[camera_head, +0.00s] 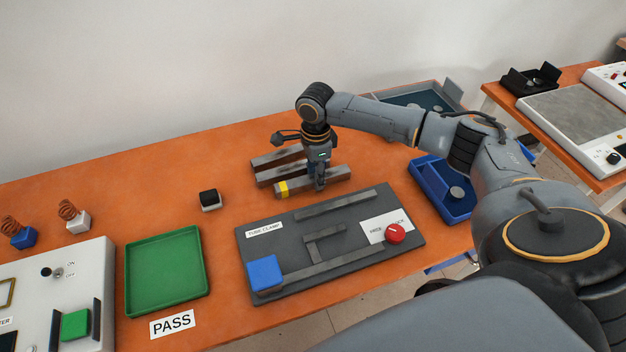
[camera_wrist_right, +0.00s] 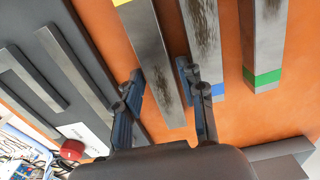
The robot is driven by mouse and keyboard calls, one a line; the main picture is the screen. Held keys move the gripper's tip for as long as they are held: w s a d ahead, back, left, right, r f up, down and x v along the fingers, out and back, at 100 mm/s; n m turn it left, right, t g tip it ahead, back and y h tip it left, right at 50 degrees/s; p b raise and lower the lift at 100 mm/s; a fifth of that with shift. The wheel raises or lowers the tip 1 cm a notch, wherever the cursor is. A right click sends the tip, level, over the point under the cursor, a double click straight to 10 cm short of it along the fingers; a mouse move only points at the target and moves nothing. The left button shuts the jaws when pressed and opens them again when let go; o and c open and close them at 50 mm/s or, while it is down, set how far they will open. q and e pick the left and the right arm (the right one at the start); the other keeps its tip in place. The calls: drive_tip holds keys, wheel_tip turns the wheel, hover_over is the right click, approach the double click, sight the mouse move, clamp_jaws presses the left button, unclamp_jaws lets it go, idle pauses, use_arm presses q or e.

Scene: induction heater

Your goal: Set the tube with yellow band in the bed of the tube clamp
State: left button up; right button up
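The tube with yellow band (camera_head: 334,184) lies on the orange table behind the tube clamp, its yellow end to the left; it also shows in the right wrist view (camera_wrist_right: 158,78). My right gripper (camera_head: 320,184) points down over it. In the wrist view the open fingers (camera_wrist_right: 163,100) stand on either side of this tube, with a gap at the left finger. The right finger lies between it and the blue-banded tube. The tube clamp (camera_head: 411,256) is a dark grey plate with metal bars, a blue block (camera_head: 264,273) and a red knob (camera_head: 395,233). My left gripper is not in view.
The blue-banded tube (camera_wrist_right: 203,40) and green-banded tube (camera_wrist_right: 262,40) lie beside the yellow-banded one. A green tray (camera_head: 165,270) stands left of the clamp, a blue bin (camera_head: 432,175) to the right. A small black-topped block (camera_head: 210,200) stands on otherwise clear table.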

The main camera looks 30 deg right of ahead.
clamp_jaws()
drive_tip(key=shift+r, duration=0.1)
